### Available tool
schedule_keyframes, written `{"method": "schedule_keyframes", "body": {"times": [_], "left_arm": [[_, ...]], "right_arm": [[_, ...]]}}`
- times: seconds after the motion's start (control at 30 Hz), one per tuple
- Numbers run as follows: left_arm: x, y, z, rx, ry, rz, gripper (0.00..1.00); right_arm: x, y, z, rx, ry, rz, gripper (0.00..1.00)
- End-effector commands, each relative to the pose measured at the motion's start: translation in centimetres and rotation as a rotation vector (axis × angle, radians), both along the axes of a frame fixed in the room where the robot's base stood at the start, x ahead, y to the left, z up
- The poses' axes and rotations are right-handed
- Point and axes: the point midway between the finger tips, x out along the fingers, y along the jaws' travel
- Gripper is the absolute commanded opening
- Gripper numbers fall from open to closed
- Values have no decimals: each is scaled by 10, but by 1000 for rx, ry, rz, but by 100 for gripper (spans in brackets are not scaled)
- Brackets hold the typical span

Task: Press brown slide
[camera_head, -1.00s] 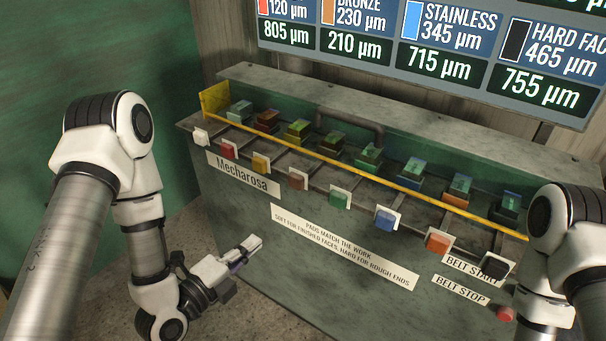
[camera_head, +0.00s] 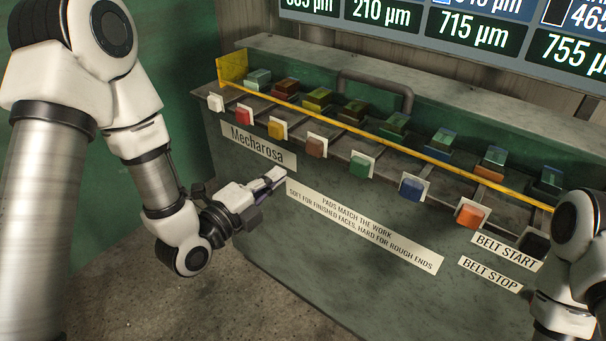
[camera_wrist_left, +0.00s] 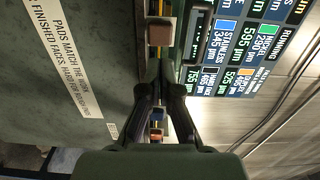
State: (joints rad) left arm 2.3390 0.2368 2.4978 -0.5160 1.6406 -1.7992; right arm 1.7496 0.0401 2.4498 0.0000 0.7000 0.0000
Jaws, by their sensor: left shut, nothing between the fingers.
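The brown slide (camera_head: 317,147) is a small brown block on a white plate, in the row along the front of the grey-green machine (camera_head: 330,240). It sits between the yellow slide (camera_head: 277,128) and the green slide (camera_head: 360,165). My left gripper (camera_head: 280,175) is shut and empty, in front of the machine's face, below and left of the brown slide and apart from it in the picture. In the left wrist view the closed fingers (camera_wrist_left: 160,88) point towards the row, and a brownish block (camera_wrist_left: 159,34) shows beyond their tips. My right gripper is out of sight.
White, red, blue, orange and black slides share the row, with a yellow rail (camera_head: 400,149) behind them. A label panel (camera_head: 350,222) lies on the front face. My right arm (camera_head: 570,250) stands at the right edge. The floor in front is clear.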

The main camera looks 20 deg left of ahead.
Motion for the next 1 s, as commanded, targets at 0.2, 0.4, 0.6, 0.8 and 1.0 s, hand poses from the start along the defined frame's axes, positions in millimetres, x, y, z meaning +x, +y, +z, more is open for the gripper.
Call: {"method": "schedule_keyframes", "body": {"times": [0.2, 0.4, 0.6, 0.8, 1.0], "left_arm": [[39, -15, 3, 6, -2, -1, 0], [73, -27, 2, 2, -2, 0, 0], [86, -31, 1, -1, 0, 3, 0], [86, -31, 0, -1, 0, 3, 0], [100, -36, -1, 2, -2, 0, 0]], "right_arm": [[1, 0, 0, 0, -1, 0, 0], [0, 0, 6, 0, 0, 0, 0], [0, 0, 7, 0, 0, 0, 0], [0, 0, 6, 0, 0, 0, 0], [0, 0, 2, 0, 0, 0, 0]]}}
